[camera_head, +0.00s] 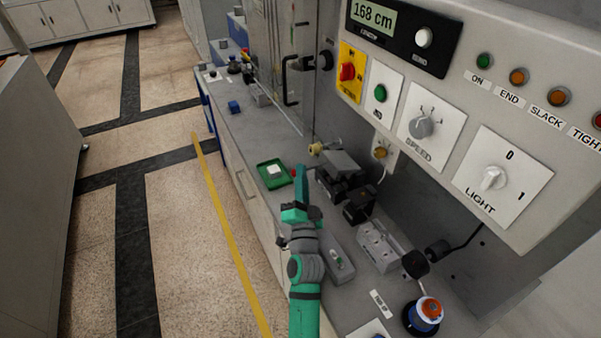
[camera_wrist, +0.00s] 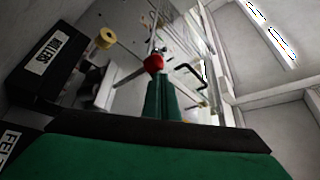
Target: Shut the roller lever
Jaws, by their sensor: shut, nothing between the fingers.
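My gripper (camera_head: 302,172) reaches over the bench with its green fingers shut and nothing between them. In the wrist view the fingers (camera_wrist: 162,95) point at a red ball knob (camera_wrist: 153,63), which appears just beyond their tips; I cannot tell whether they touch. A dark block labelled "ROLLERS" (camera_wrist: 47,52) stands to the left in the wrist view.
A green tray (camera_head: 273,174) with a white piece lies left of my gripper. A block labelled "FELT" (camera_wrist: 10,143) is at the lower left of the wrist view. A control panel (camera_head: 455,112) overhangs the bench on the right. A black handle (camera_head: 290,85) stands behind.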

